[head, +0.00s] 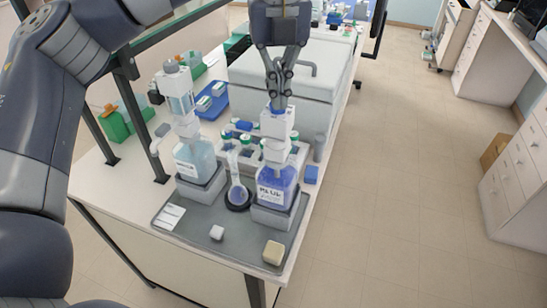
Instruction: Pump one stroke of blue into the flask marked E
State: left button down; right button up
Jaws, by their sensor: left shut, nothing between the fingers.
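A bottle of blue liquid (277,188) with a white pump top (277,124) stands upright in a grey holder at the right of the grey tray (236,247). My left gripper (279,99) points down, fingers shut and empty, directly above that pump top; I cannot tell whether it touches. A small round-bottomed flask (237,194) stands on a dark ring between the two pump bottles; its mark is too small to read. A second pump bottle (194,160) with pale liquid stands to the left. My right gripper is not in view.
Several tubes and a large white box (310,92) stand behind. Blue (211,105) and green trays are at the back left. Open floor lies right of the bench.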

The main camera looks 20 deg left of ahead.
pick_arm(q)
jog(key=shift+s+f, duration=0.1)
dwell(0.3)
jog(key=shift+r+p, duration=2.2)
jog(key=shift+r, duration=0.9)
notch_tip(320, 180, up, 5)
jog(key=p, duration=0.3)
jog(key=shift+p, duration=0.35)
